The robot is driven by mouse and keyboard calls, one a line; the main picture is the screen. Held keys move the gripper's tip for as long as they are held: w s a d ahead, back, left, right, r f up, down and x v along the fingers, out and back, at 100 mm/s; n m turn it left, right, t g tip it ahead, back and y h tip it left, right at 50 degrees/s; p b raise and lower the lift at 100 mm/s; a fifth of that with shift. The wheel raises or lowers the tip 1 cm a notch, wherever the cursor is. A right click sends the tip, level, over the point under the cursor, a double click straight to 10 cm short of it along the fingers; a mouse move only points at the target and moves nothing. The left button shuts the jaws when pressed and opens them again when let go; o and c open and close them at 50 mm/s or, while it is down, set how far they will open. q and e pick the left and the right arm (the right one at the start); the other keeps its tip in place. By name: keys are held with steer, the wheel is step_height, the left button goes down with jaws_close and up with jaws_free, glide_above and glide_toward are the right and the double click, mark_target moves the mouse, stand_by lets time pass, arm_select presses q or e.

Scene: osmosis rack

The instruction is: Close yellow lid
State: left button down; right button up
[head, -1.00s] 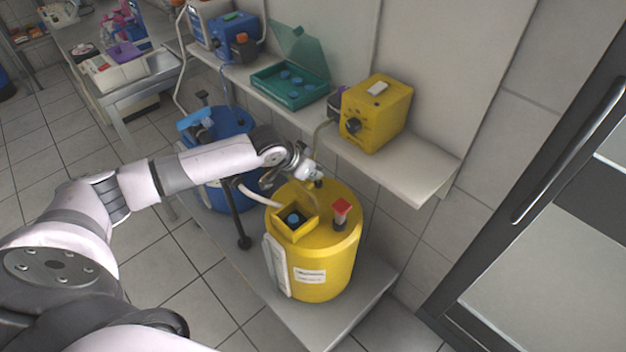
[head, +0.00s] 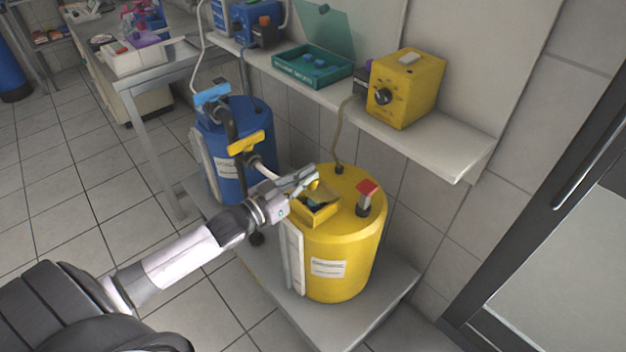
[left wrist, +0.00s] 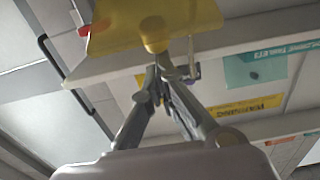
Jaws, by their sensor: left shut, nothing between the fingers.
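My left gripper (head: 310,178) is shut and empty, right at the lid's upper edge. In the left wrist view the yellow lid (left wrist: 190,15) with a round knob (left wrist: 154,35) fills the top, and the shut fingertips (left wrist: 160,66) are just below it, seemingly touching. My right gripper is not in view.
A red-capped fitting (head: 366,193) rises from the drum beside the box. A blue drum (head: 235,165) with blue and yellow handles stands left. A wall shelf (head: 430,145) above bears a yellow pump (head: 408,88) and a teal tray (head: 313,67). A hose runs down to the drum.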

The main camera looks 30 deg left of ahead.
mark_target(304, 192)
arm_select(q)
steer(key=shift+s+a+f+t, duration=0.1)
steer(key=shift+s+f+t, duration=0.2)
steer(key=shift+f, duration=0.15)
steer(key=shift+s+a+f+b, duration=0.1)
steer(key=shift+s+f+b, duration=0.3)
steer(key=shift+b, duration=0.3)
steer(key=shift+s+a+f, duration=0.2)
steer(key=shift+s+f, duration=0.35)
steer(key=shift+f, duration=0.3)
steer(key=shift+s+f, duration=0.2)
steer(key=shift+f, duration=0.2)
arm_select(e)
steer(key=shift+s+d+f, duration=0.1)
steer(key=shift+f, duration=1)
arm_select(q)
steer(key=shift+f, duration=0.15)
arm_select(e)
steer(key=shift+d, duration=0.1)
